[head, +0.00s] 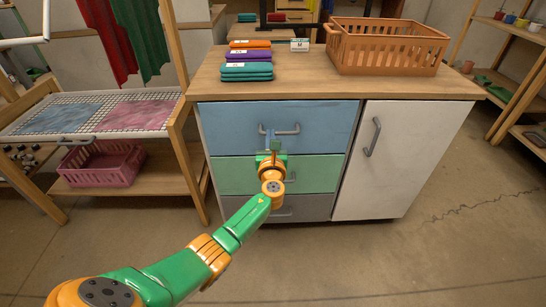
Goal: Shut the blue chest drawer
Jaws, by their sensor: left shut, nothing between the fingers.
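The blue chest drawer (230,128) is the top drawer of the chest, above a green drawer (230,174) and a grey drawer. Its front looks about level with the fronts below; I cannot tell whether a small gap remains. Its grey handle (292,131) is at the middle of the front. My left gripper (270,138) is shut and empty, in front of the blue drawer's lower middle, at the handle's left part. I cannot tell whether it touches. My left arm hides part of the green and grey drawers. My right gripper is out of view.
A white cupboard door (400,160) is beside the drawers. Folded cloths (247,72) and an orange basket (386,46) stand on the wooden top. A rack with a pink basket (101,166) stands at the left. The floor at the right is clear.

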